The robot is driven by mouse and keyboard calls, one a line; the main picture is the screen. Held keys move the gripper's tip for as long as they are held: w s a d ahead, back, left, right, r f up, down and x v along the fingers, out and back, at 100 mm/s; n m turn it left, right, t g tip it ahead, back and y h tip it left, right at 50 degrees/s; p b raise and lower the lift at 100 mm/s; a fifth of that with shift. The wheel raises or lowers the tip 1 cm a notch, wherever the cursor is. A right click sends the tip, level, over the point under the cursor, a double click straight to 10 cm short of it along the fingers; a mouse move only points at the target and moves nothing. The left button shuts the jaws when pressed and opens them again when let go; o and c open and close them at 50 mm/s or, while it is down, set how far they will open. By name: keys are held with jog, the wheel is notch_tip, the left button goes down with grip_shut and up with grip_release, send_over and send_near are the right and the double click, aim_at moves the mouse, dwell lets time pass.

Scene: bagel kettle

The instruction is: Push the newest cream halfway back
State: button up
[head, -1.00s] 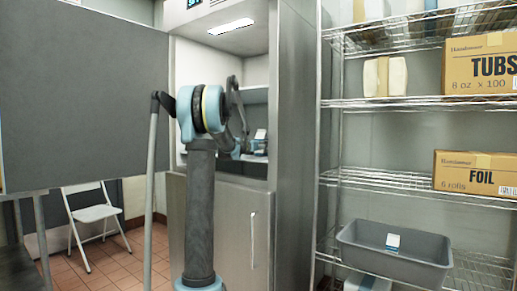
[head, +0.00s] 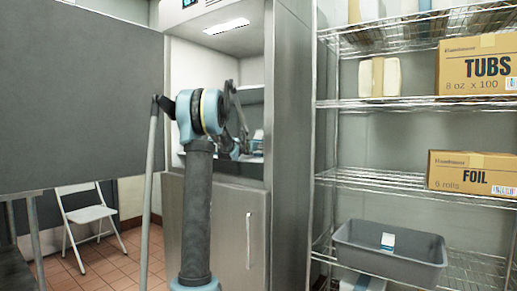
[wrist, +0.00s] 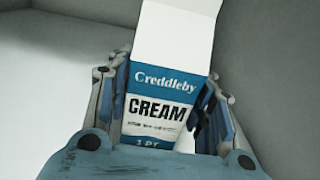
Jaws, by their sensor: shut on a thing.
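A white and blue carton labelled CREAM (wrist: 158,98) stands between the fingers of my gripper (wrist: 166,112) in the wrist view. My gripper is shut on it, with a finger on each side. The carton's white top rises above the fingers, and its lower part is partly hidden by my gripper. In the head view my arm reaches into the open steel fridge (head: 285,130), and my gripper is mostly hidden there behind the arm links. A small patch of white and blue shows at the fridge's right inner side, too small to read.
The grey fridge door (head: 80,90) stands open at the left. A wire shelf rack (head: 375,178) at the right holds a TUBS box (head: 478,68), a FOIL box (head: 473,174) and a grey bin (head: 385,262). A folding chair (head: 90,215) stands behind the door.

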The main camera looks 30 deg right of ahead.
jog(key=o, duration=1.5)
jog(key=shift+o, duration=0.2)
